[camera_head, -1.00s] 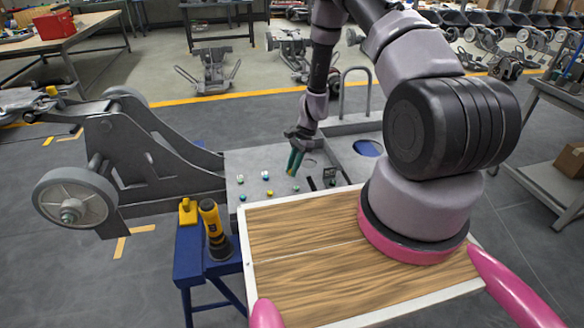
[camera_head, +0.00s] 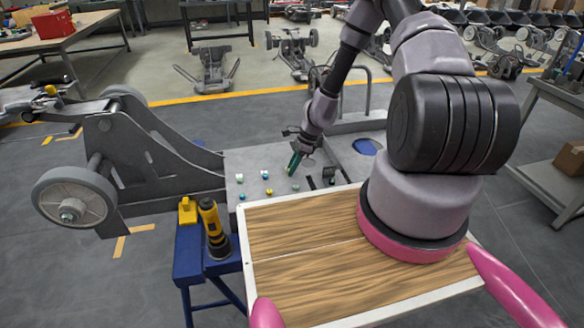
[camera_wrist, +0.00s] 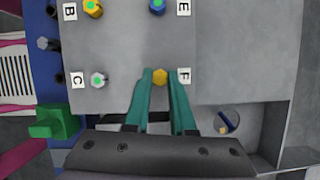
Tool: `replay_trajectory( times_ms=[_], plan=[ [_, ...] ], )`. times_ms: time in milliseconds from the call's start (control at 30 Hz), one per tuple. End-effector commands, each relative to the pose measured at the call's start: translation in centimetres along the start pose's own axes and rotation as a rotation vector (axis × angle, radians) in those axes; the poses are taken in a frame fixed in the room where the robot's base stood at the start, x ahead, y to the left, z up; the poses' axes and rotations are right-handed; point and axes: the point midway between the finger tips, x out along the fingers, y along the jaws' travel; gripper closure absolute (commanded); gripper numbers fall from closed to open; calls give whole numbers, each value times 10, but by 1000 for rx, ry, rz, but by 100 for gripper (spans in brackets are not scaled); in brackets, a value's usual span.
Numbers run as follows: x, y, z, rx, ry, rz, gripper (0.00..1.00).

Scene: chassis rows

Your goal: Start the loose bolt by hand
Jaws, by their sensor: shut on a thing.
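My gripper (camera_wrist: 160,78) has teal fingers shut on a yellow hex bolt (camera_wrist: 160,76), beside the label F (camera_wrist: 183,76) in the wrist view. The bolt shows no green centre, unlike the others near it. Its shank is hidden, so I cannot tell how deep it sits. In the head view my gripper (camera_head: 293,168) reaches down onto the grey chassis plate (camera_head: 255,158). A yellow bolt (camera_wrist: 93,8) is near label B, a blue bolt (camera_wrist: 157,6) near E and a silver bolt (camera_wrist: 98,79) near C, each with a green centre.
A round hole (camera_wrist: 228,122) lies right of my gripper in the wrist view. A green block (camera_wrist: 55,122) is at the left. In the head view a yellow and black tool (camera_head: 214,228) stands on a blue stand (camera_head: 190,250). A bent rail (camera_head: 355,85) rises behind the plate.

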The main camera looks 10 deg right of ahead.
Motion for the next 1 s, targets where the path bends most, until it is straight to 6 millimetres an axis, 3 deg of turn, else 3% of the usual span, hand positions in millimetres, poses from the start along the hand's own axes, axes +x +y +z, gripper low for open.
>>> replay_trajectory(
  times_ms=[267, 800, 1000],
  plan=[
    [2, 2, -2, 24, -2, -4, 100],
    [1, 4, 1, 375, 1, -153, 100],
    [0, 4, 2, 416, 0, -171, 100]
  ],
)
